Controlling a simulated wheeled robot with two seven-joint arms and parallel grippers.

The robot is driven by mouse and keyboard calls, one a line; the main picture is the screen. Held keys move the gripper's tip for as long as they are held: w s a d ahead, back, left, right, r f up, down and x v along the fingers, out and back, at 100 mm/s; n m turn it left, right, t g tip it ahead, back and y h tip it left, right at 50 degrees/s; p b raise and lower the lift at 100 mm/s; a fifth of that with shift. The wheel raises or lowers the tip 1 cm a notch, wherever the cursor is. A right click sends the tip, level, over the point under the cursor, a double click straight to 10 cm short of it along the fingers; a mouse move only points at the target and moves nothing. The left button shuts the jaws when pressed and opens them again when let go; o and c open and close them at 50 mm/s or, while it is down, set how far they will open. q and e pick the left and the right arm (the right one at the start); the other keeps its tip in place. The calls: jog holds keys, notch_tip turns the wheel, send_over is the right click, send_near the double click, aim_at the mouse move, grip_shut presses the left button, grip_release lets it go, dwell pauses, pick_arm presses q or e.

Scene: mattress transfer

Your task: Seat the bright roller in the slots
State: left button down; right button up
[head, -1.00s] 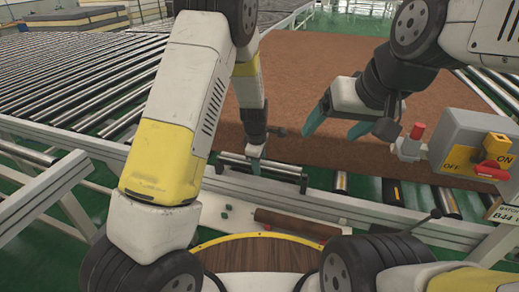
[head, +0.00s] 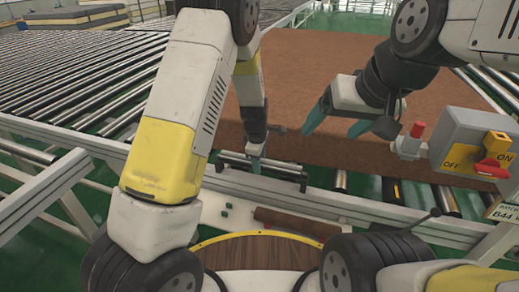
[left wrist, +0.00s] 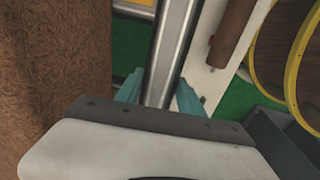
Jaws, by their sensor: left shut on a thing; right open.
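The bright metal roller (head: 276,171) lies along the front of the conveyor frame, below the mattress's front edge. My left gripper (head: 256,166) is shut on it, near its middle. In the left wrist view the bright roller (left wrist: 170,45) runs between the two teal fingers (left wrist: 158,95). A dark bracket (head: 303,182) is at its right end; I cannot tell whether the roller ends sit in the slots. My right gripper (head: 341,122) is open and empty, in front of the brown mattress (head: 300,80).
A brown, rusty roller (head: 285,220) lies on the white ledge (head: 240,224) nearer to me. A control box (head: 470,145) with a red button and ON/OFF switch stands at right. Conveyor rollers (head: 80,80) fill the left. A wooden tray with yellow rim (head: 215,240) is at my front.

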pick_arm(q)
jog(key=shift+f, duration=1.5)
dwell(0.3)
jog(key=c, duration=0.7)
grip_release()
jog(key=shift+o, duration=0.2)
jog(key=shift+s+a+r, duration=0.1)
jog(key=shift+s+r, duration=0.15)
jog(key=shift+r, duration=1)
jog(key=shift+s+a+r, duration=0.1)
jog(key=shift+s+r, duration=0.15)
jog(key=shift+r, duration=1.05)
jog(key=shift+s+a+r, duration=0.1)
jog(key=shift+s+r, duration=0.15)
jog(key=shift+r, duration=1)
jog(key=shift+r, duration=0.1)
